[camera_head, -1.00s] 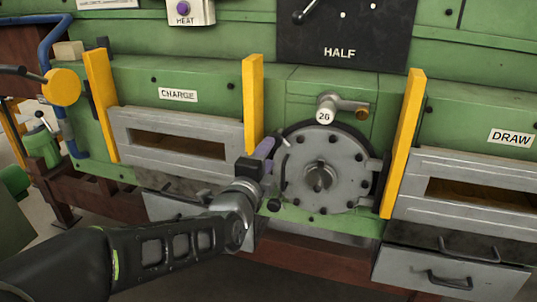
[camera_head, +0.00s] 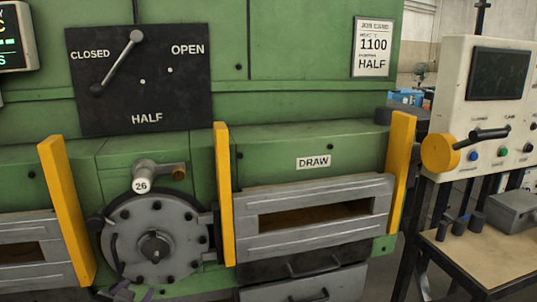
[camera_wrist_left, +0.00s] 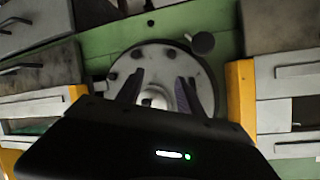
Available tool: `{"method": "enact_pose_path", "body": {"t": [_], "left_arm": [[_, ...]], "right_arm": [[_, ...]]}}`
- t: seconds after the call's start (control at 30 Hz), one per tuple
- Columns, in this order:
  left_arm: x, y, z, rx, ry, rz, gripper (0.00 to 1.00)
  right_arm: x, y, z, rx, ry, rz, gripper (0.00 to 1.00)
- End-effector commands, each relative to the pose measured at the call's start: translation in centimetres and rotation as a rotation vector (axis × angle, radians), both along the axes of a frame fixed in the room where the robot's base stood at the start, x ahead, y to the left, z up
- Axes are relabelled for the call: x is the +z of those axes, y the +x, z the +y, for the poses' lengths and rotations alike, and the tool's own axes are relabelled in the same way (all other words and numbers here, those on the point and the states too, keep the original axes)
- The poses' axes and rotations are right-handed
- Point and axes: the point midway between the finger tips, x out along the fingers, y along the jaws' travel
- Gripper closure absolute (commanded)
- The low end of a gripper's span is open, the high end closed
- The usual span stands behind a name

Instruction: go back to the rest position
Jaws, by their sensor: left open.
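My left gripper (camera_head: 136,294) shows only as fingertips at the bottom left edge of the head view, in front of the lower part of the round grey bolted cover (camera_head: 185,236). In the left wrist view my left gripper (camera_wrist_left: 158,92) is open, its two dark fingers apart with nothing between them. The round cover (camera_wrist_left: 205,75) lies beyond the fingers there, its hub showing between them. Whether a finger touches the cover cannot be told. My right gripper is in neither view.
The green furnace front carries yellow posts (camera_head: 224,195), a DRAW door (camera_head: 310,243), a drawer (camera_head: 305,287) and a lever (camera_head: 116,62) pointing down-left on a black plate. A bench (camera_head: 490,265) and control panel (camera_head: 484,105) stand at right.

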Motion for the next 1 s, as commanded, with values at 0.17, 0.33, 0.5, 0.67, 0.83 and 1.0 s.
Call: {"method": "enact_pose_path", "body": {"t": [0.17, 0.33, 0.5, 0.67, 0.83, 1.0], "left_arm": [[-13.4, -1.4, -7.5, 0.046, -0.426, 0.268, 0.56], [-24.3, -6.6, -14.9, 0.124, -0.681, 0.559, 0.56], [-32.5, -14.9, -21.5, 0.152, -0.768, 0.855, 0.56], [-36.6, -21.6, -25.4, 0.118, -0.756, 1.045, 0.56], [-37.9, -24.7, -26.9, 0.1, -0.746, 1.123, 0.56], [-38.0, -24.7, -27.0, 0.096, -0.742, 1.126, 0.56]], "right_arm": [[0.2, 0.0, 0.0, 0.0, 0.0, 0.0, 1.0], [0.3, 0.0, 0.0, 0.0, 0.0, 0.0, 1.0], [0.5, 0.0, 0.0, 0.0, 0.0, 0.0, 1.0], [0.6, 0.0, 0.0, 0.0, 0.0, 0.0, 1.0], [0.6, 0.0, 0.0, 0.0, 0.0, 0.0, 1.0], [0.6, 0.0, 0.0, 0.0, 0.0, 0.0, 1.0]]}}
